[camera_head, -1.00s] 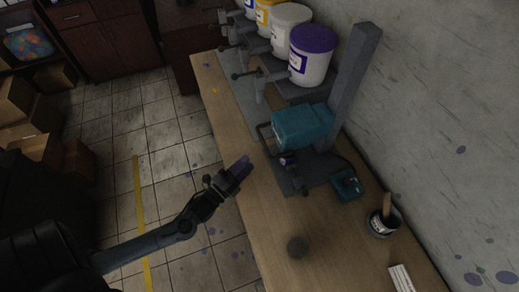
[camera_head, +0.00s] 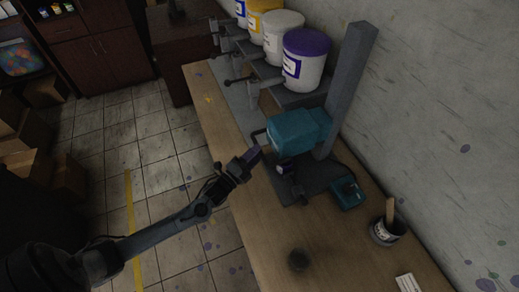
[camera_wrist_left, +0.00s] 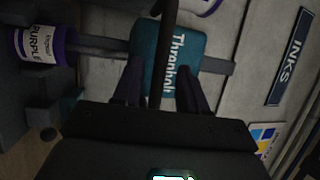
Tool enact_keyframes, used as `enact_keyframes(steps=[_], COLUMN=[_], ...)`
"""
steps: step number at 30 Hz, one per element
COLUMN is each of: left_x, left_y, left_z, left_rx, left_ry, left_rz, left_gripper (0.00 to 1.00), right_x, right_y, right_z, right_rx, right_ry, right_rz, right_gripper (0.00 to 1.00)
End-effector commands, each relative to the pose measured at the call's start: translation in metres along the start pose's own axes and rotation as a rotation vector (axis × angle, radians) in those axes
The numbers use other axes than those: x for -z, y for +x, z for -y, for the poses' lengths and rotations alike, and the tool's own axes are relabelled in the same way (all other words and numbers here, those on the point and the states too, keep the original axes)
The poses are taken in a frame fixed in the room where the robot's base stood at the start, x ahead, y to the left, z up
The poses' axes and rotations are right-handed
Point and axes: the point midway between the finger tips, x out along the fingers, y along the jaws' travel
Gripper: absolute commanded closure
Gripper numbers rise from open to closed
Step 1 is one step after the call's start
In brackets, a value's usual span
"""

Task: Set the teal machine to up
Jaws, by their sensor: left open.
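The teal machine (camera_head: 292,131) is a boxy head on a grey post (camera_head: 350,85) above a dark base on the table. A dark handle (camera_head: 258,135) sticks out from its left side. My left gripper (camera_head: 252,157) is open at the lower left of the machine, close to the handle. In the left wrist view, the open fingers (camera_wrist_left: 160,88) point at the teal head (camera_wrist_left: 182,50), and the dark handle bar (camera_wrist_left: 164,45) runs between them. The fingers do not visibly close on the bar. My right gripper is out of view.
Paint buckets, one with a purple lid (camera_head: 305,55), stand behind the machine. A small teal box (camera_head: 347,192) sits beside its base. A paint can with a stick (camera_head: 386,231) is at the right. The near part of the wooden table (camera_head: 265,230) is mostly clear.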

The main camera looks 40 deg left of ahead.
Motion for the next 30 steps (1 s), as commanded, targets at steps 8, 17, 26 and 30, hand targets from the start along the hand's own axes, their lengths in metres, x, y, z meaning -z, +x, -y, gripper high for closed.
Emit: enact_keyframes(steps=[8,17,26,30], left_x=[0.0,0.0,0.0,0.0], left_y=[0.022,0.024,0.024,0.024], left_z=[0.0,-0.001,0.0,0.0], left_rx=[0.001,-0.001,-0.001,-0.001], left_ry=[0.0,0.0,0.0,0.0], left_rz=[0.0,0.0,0.0,0.0], left_gripper=[0.58,0.58,0.99,1.0], right_x=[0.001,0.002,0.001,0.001], right_y=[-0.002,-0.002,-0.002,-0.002], right_z=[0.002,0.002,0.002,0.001], right_rx=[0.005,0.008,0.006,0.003], right_ry=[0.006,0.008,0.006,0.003], right_rz=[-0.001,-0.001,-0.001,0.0], right_gripper=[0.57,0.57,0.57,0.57])
